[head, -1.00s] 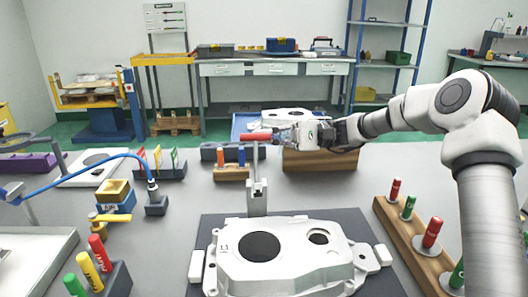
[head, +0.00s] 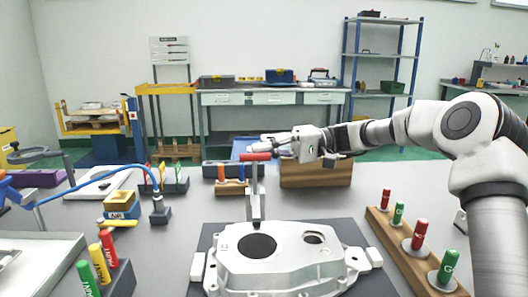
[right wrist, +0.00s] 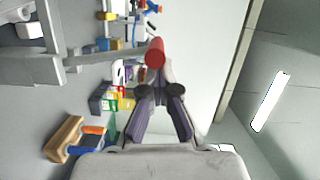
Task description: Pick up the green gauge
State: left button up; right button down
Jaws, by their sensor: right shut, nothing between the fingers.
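Two green cylinders stand on the long wooden rack at the right in the head view: a smaller one (head: 398,213) and a nearer, larger one (head: 450,268) marked with a "G". I cannot tell which is the green gauge. My right gripper (head: 266,148) is shut and empty, high over the table behind the casting, away from that rack. Its fingertips (right wrist: 160,91) are beside the red handle (head: 256,157) of an upright clamp. In the right wrist view the red handle (right wrist: 155,52) shows just beyond the tips. My left gripper is not in view.
Two red cylinders (head: 420,235) (head: 385,199) share the rack. The aluminium casting (head: 335,262) lies on a dark mat at front centre. A wooden block (head: 316,174) stands behind it. A marker stand (head: 122,281) is at front left, with red, yellow and green markers.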

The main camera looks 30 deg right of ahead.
aim_at(441, 280)
jog(key=l, duration=0.3)
jog(key=k+l, duration=0.1)
jog(key=k, duration=1.4)
